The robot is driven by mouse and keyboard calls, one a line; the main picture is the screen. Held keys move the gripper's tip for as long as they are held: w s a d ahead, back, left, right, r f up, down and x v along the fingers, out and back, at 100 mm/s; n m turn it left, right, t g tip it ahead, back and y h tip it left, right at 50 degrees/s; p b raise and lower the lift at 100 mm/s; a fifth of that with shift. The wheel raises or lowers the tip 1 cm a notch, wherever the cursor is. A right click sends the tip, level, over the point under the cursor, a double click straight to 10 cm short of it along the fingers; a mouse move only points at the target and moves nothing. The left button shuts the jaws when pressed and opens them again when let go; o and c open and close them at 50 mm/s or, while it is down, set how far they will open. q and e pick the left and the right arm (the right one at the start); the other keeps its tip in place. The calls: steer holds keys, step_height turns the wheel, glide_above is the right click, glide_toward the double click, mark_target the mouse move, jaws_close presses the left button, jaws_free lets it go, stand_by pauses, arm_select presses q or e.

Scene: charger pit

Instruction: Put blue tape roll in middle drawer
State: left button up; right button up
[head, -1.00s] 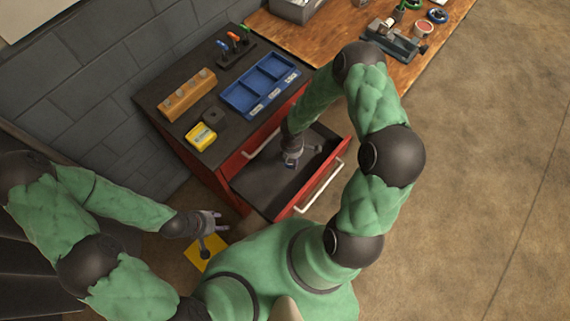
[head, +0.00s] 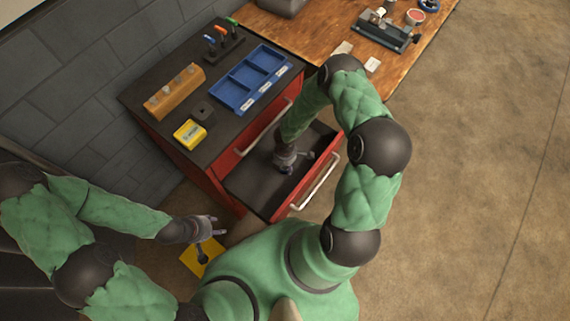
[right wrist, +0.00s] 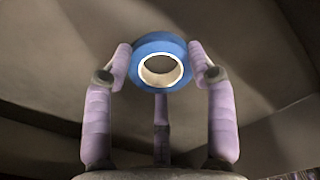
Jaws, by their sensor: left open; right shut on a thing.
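The blue tape roll (right wrist: 176,43) shows in the right wrist view between the fingers of my right gripper (right wrist: 160,68), which is shut on it. In the head view my right gripper (head: 285,164) is down inside the open drawer (head: 250,187) of the red cabinet (head: 190,160), and the roll is mostly hidden by the hand. I cannot tell whether the roll touches the drawer floor. My left gripper (head: 212,232) is open and empty, left of the drawer and in front of the cabinet.
The cabinet top holds a blue divided tray (head: 250,79), a wooden block (head: 174,92), a yellow box (head: 189,134) and a tool rack (head: 222,45). A wooden bench (head: 300,40) stands beyond. A white drawer handle (head: 316,187) runs along the drawer front.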

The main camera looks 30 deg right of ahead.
mark_target(285, 168)
steer(key=shift+f, duration=0.2)
steer(key=o, duration=1)
steer(key=shift+r, duration=0.2)
steer(key=shift+r+p, duration=0.3)
step_height(285, 168, up, 12)
steer(key=p, duration=0.5)
steer(key=shift+f, duration=0.25)
